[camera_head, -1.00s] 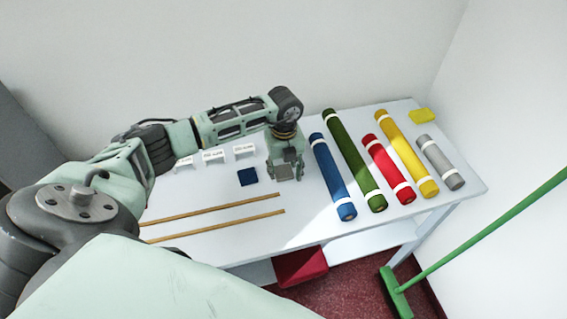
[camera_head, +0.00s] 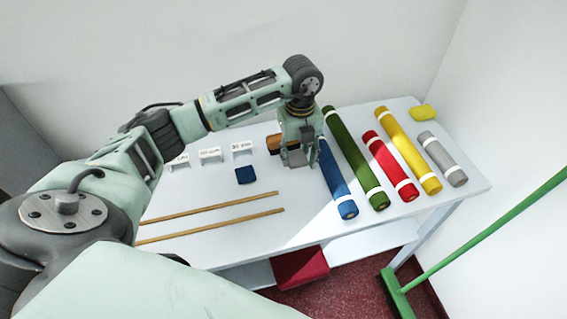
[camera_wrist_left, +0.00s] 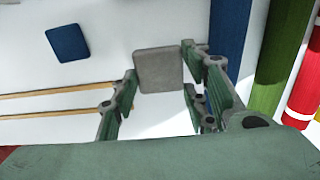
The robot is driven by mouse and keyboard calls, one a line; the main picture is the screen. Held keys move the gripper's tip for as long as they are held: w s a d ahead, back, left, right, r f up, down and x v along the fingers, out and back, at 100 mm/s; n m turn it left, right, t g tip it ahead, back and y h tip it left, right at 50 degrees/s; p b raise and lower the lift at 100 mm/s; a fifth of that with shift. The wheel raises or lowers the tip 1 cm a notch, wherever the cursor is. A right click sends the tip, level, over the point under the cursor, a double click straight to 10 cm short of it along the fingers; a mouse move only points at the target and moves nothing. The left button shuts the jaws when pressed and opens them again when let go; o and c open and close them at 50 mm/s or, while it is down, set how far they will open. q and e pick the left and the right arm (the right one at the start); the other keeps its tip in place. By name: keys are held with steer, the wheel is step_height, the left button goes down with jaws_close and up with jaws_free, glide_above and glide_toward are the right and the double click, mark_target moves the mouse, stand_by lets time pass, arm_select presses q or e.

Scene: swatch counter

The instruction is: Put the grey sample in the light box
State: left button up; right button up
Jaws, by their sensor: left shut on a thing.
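The grey sample (camera_wrist_left: 158,72) is a flat square with rounded corners. In the left wrist view it sits between the two fingers of my left gripper (camera_wrist_left: 159,84), which are shut on it. No light box can be clearly identified in either view. My right gripper is in neither view.
A dark blue square (camera_head: 245,175) lies on the table (camera_head: 300,205), left of my gripper. Labelled white stands (camera_head: 210,155) and a brown object (camera_head: 276,142) are behind. Two thin sticks (camera_head: 210,208) lie in front. Coloured rolls (camera_head: 337,185) fill the right side.

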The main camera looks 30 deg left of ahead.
arm_select(q)
steer(key=s+d+r+m+b, duration=0.1)
steer(key=d+r+m+b, duration=0.1)
steer(key=d+r+m, duration=0.75)
steer(key=s+f+n, duration=0.1)
steer(key=s+n, duration=0.6)
steer(key=n, duration=1)
steer(key=s+n, duration=0.7)
steer(key=n, duration=1.1)
steer(key=shift+s+a+f+n, duration=0.15)
steer(key=shift+s+f+n, duration=0.2)
steer(key=shift+f, duration=0.05)
